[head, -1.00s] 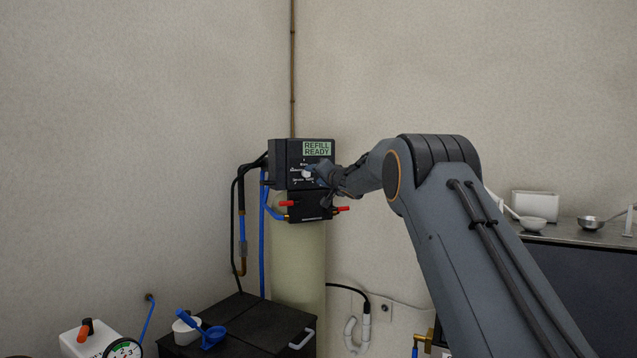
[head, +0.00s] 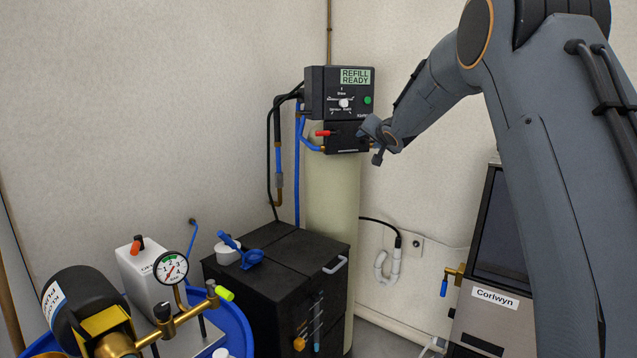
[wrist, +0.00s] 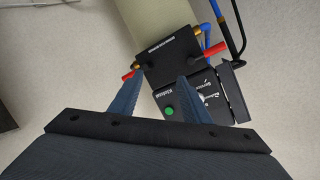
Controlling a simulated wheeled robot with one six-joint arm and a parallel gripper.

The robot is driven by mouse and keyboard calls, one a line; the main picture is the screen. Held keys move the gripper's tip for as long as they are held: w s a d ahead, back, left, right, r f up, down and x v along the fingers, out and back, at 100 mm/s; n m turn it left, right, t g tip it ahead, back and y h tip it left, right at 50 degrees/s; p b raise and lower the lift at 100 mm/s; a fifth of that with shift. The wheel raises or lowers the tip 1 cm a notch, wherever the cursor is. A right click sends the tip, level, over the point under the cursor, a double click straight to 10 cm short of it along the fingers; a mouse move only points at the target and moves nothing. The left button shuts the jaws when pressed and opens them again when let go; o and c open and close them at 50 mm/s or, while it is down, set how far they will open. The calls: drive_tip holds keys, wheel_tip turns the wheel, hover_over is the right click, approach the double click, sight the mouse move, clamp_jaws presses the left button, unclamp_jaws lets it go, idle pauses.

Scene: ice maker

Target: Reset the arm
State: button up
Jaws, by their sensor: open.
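My gripper (head: 371,142) is just in front of the right side of the black control box (head: 316,92), which has a "REFILL READY" display, a white dial (head: 344,103) and a green button (head: 367,100). In the wrist view my gripper's two blue fingers (wrist: 160,95) are spread apart with nothing between them. Beyond them are the black valve block (wrist: 168,60) with red levers and the green button (wrist: 169,112), all seen rotated. My arm comes in from the right and hides part of the wall behind it.
A pale tank (head: 333,200) stands under the box. A black cabinet (head: 235,275) holds a white cup and blue scoop. A gauge and pump (head: 85,310) sit in a blue tub at lower left. A "Coriwyn" machine (head: 480,300) stands at right, partly behind my arm.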

drive_tip(key=s+d+f+n+g+h+b, duration=0.25)
drive_tip(key=s+f+g, duration=0.35)
drive_tip(key=s+f, duration=1.5)
drive_tip(key=s+f+n+g, duration=0.1)
drive_tip(key=s+f, duration=0.3)
drive_tip(key=s, duration=0.7)
drive_tip(key=s+a+f+n+g+b, duration=0.1)
drive_tip(key=s+f+g, duration=0.3)
drive_tip(key=s, duration=0.7)
drive_tip(key=s+a+f+n+g+b, duration=0.1)
drive_tip(key=s+f, duration=0.4)
drive_tip(key=s, duration=0.6)
drive_tip(key=shift+s+f+g+y, duration=0.15)
drive_tip(key=shift+s+g+y, duration=0.2)
drive_tip(key=shift+g, duration=0.35)
